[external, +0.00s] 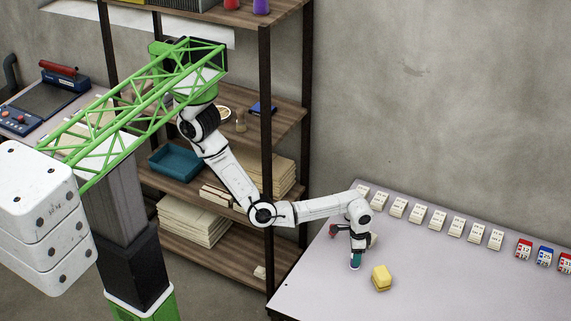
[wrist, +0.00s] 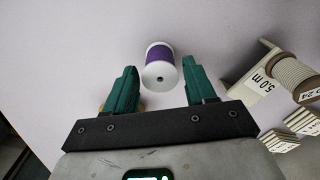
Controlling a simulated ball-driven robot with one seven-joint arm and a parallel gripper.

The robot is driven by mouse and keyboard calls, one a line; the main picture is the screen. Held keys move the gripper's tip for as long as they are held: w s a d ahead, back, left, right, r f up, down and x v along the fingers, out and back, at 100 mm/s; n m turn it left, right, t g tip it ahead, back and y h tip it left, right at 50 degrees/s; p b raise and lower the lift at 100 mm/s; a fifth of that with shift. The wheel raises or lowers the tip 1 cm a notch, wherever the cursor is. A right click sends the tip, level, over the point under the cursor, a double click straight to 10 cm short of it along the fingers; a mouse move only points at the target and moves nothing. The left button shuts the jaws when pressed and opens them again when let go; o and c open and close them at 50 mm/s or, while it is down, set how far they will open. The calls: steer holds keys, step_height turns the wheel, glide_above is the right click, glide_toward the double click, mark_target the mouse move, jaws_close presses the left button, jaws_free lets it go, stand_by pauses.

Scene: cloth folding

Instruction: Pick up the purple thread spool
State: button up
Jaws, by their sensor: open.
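The purple thread spool (wrist: 159,54) has white end flanges and shows in the wrist view, just above the middle. One round white end with a centre hole faces the camera. My gripper (wrist: 160,65) is open, with one teal finger on each side of the spool in the picture. A gap shows on both sides, and I see no contact. How far the spool lies beyond the fingertips is unclear. In the external view my gripper (external: 355,262) points down low over the grey table (external: 440,285); the spool cannot be made out there.
A yellow block (external: 381,278) sits on the table right of my gripper. A row of white labelled tags (external: 437,220), then red and blue ones, lines the back edge. In the wrist view a cord spool (wrist: 296,78) stands at right by a "5.0 m" tag (wrist: 262,79). A shelf (external: 185,185) stands left.

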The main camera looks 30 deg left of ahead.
steer(key=shift+f, duration=0.55)
steer(key=c, duration=0.8)
